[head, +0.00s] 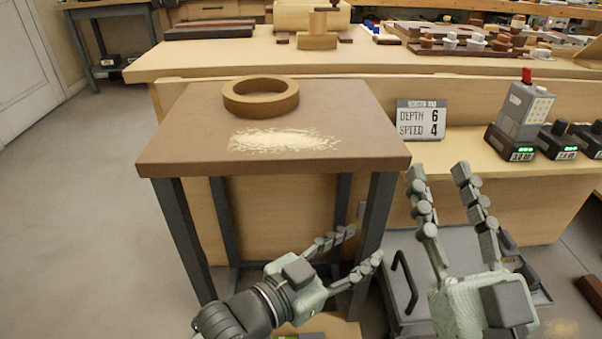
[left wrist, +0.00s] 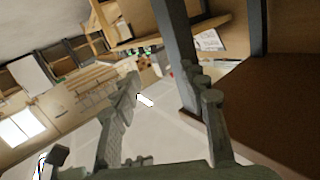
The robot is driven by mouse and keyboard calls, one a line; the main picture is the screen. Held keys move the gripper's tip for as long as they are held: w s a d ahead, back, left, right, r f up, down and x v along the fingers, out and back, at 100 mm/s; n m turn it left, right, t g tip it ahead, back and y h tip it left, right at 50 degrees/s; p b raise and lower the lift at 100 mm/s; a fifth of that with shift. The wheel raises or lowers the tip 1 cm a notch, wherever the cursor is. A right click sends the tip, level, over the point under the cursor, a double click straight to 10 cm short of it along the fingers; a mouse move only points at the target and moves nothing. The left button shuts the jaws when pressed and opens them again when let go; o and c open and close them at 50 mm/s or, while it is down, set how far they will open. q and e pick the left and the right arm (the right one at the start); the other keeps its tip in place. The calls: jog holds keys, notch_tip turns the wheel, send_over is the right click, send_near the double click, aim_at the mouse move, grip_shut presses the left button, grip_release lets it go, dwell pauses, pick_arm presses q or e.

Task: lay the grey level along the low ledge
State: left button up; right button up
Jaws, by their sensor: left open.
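My left gripper (head: 361,245) is open and empty, in front of the small brown table and below its top. Its two fingers also show apart in the left wrist view (left wrist: 170,92). My right gripper (head: 439,172) points up, open and empty, in front of the low wooden ledge (head: 465,168) to the right of the table. I cannot make out the grey level for certain.
The brown table (head: 190,140) carries a tan ring (head: 260,97) and a patch of sawdust. On the ledge stand a sign (head: 422,122) and chargers with green lights (head: 522,154). A grey case (head: 385,255) with a black handle lies below. Floor at left is clear.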

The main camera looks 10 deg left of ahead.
pick_arm(q)
jog(key=s+a+r+n+t+y, duration=0.1)
jog(key=a+r+t, duration=0.3)
jog(key=r, duration=0.5)
jog(key=s+a+r+n+t+y, duration=0.1)
jog(key=s+a+r+n+t, duration=0.2)
jog(key=r, duration=0.6)
jog(key=shift+s+a+n+t+y, duration=0.15)
jog(key=shift+a+n+t+y, duration=0.3)
jog(key=shift+n+t, duration=0.4)
